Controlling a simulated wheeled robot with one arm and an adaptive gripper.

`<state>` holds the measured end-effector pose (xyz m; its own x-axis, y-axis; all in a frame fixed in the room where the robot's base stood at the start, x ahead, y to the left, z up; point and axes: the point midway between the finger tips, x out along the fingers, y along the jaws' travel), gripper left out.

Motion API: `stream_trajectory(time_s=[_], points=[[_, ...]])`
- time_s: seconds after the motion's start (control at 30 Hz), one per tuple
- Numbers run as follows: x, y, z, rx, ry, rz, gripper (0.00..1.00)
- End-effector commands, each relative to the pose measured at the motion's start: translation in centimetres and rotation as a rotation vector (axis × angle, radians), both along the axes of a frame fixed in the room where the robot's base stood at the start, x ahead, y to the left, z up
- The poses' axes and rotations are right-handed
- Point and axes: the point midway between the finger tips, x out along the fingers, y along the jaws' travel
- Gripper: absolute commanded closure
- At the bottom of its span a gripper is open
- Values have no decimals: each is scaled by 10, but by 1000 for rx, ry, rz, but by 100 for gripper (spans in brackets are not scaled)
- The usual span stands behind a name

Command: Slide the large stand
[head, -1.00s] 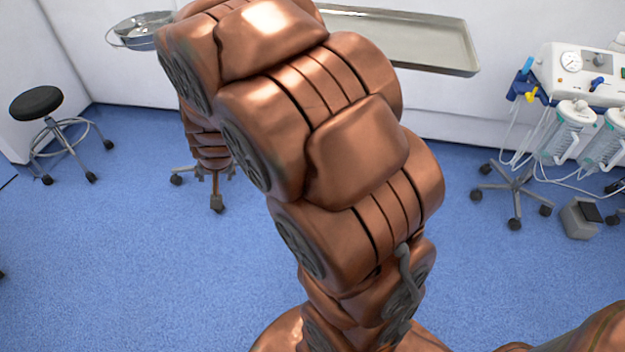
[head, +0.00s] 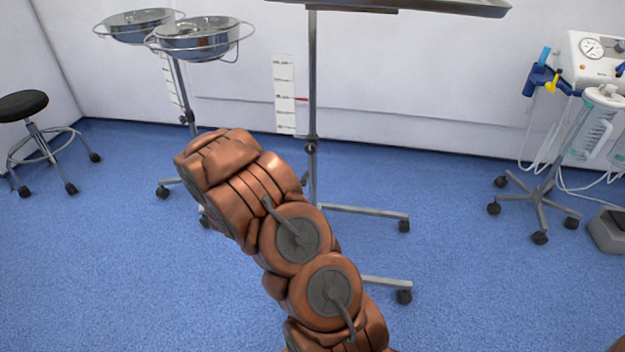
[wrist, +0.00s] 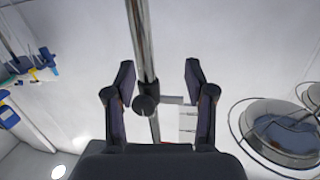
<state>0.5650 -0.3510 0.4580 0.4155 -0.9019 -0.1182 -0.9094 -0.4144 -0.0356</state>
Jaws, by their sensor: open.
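The large stand (head: 313,95) is a tall metal pole with a flat tray (head: 440,6) at the top edge of the head view and a wheeled base (head: 365,211) on the floor. A dark clamp knob sits on its pole. In the wrist view my gripper (wrist: 158,66) is open and empty. The stand's pole (wrist: 142,45) shows in the gap between the two fingers, with its knob (wrist: 146,105) nearer the palm. I cannot tell how deep the pole lies between them. My fingers are hidden in the head view, and my arm covers part of the base.
Two basin stands with steel bowls (head: 203,40) are left of the pole; a bowl also shows in the wrist view (wrist: 285,135). A black stool (head: 24,105) is far left. A suction machine (head: 592,58) on wheels is at right. Blue floor is clear between.

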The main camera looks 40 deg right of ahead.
Motion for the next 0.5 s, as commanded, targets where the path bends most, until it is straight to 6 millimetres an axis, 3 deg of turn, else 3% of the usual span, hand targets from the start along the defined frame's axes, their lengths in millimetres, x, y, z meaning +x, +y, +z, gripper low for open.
stream_trajectory(time_s=[0.03,0.13,0.5], points=[[-5,-5,-14,-34,-2,-14,45],[-12,-12,-20,-86,-8,-35,45],[-10,-32,-20,-125,-18,-52,45]])
